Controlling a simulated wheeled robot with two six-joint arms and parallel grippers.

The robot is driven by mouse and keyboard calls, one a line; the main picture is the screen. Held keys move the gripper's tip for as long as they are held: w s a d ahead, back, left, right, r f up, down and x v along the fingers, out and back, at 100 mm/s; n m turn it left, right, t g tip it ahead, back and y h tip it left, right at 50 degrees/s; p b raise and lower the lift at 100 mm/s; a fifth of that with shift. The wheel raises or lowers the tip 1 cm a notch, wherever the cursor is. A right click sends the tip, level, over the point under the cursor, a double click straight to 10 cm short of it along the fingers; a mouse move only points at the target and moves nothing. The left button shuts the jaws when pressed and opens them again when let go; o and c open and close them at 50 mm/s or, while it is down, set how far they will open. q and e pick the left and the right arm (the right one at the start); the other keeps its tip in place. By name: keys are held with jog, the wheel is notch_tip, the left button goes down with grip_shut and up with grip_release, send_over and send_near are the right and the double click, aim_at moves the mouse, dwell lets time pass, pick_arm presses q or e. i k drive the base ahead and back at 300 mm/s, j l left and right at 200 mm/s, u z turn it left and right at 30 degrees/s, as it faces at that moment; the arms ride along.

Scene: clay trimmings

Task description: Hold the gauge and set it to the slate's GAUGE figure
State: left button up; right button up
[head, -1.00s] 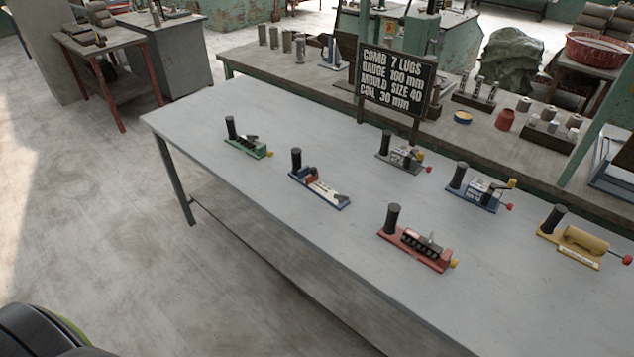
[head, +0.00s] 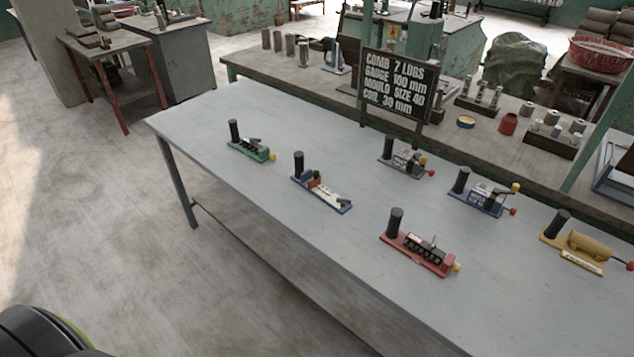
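The slate (head: 394,84) stands on posts at the table's far edge and reads COMB 7 LUGS, GAUGE 100 mm, MOULD SIZE 40, COIL 30 mm. A device with a blue base, a black upright handle, a red part and a pale strip (head: 330,196) lies left of the table's middle. It looks like the gauge, but its markings are too small to read. Neither of my grippers is in view, and nothing touches the devices.
On the grey table (head: 250,210) also stand a green device (head: 250,151), a grey one (head: 405,162), a blue one with a crank (head: 480,201), a red one (head: 418,257) and a yellow one (head: 580,252). A cluttered bench (head: 270,72) runs behind. The table's near left is clear.

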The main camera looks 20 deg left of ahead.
aim_at(316, 180)
jog(key=j+z, duration=0.1)
jog(key=z, duration=0.3)
jog(key=i+j+z, duration=0.1)
jog(key=j+z, duration=0.25)
jog(key=j, duration=0.65)
jog(key=j+z, duration=0.35)
jog(key=j, duration=0.65)
